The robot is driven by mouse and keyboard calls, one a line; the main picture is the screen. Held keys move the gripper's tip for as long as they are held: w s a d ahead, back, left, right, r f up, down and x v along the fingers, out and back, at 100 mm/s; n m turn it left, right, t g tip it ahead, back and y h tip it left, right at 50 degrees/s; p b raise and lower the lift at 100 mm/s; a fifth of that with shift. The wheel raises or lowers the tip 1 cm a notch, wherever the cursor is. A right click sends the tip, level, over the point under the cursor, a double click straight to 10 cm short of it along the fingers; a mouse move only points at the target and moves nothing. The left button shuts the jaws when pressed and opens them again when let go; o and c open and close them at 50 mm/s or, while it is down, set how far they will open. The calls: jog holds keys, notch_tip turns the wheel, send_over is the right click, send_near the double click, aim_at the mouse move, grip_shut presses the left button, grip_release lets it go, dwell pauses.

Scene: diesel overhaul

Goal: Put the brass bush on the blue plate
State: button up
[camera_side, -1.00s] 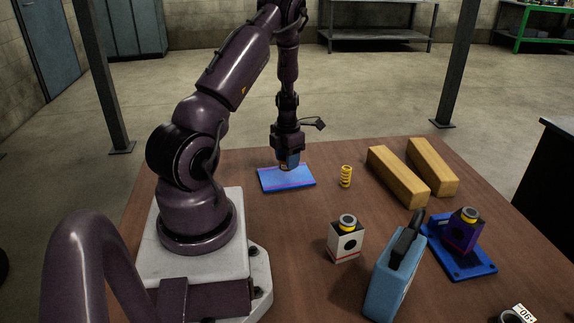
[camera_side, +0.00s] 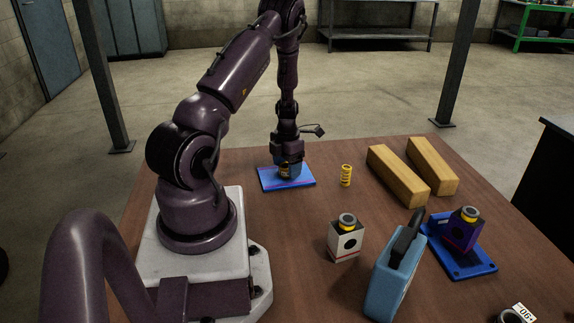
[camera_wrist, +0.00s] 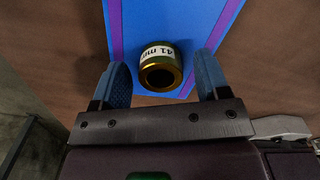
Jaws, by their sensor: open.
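The brass bush (camera_wrist: 160,72) is a short gold ring with a dark bore and a white label reading "41 mm". It appears to stand on the blue plate (camera_wrist: 193,22), near one end of it, in the wrist view. The plate has purple stripes and also shows in the side view (camera_side: 304,181), flat on the table. My gripper (camera_wrist: 163,82) is open, with its blue fingers on either side of the bush and gaps showing between them and it. In the side view my gripper (camera_side: 287,173) is low over the plate and partly hides the bush.
A yellow spring (camera_side: 346,175) stands right of the plate. Two wooden blocks (camera_side: 398,177) lie further right. A white block with a ring on top (camera_side: 345,240), a blue canister (camera_side: 393,280) and a purple block (camera_side: 461,232) on a blue base (camera_side: 476,263) stand nearer the camera.

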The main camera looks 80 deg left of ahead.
notch_tip(320, 180, up, 12)
jog(key=f, duration=0.1)
jog(key=w+d+r+m+t, duration=0.2)
jog(key=w+d+r+m, duration=0.5)
jog(key=d+r+m, duration=0.4)
jog(key=s+d+r+m+t, duration=0.1)
jog(key=d+r+m, duration=0.4)
jog(key=d+m, duration=0.35)
jog(key=s+d+r+m+t, duration=0.1)
jog(key=d+r+m, duration=0.3)
jog(key=d+m, duration=0.45)
jog(key=s+d+r+m+t, duration=0.1)
jog(key=s+d+m, duration=0.4)
jog(key=m, duration=0.8)
jog(key=shift+s+d+r+t, duration=0.35)
jog(key=shift+d+r, duration=0.2)
jog(key=shift+d, duration=0.55)
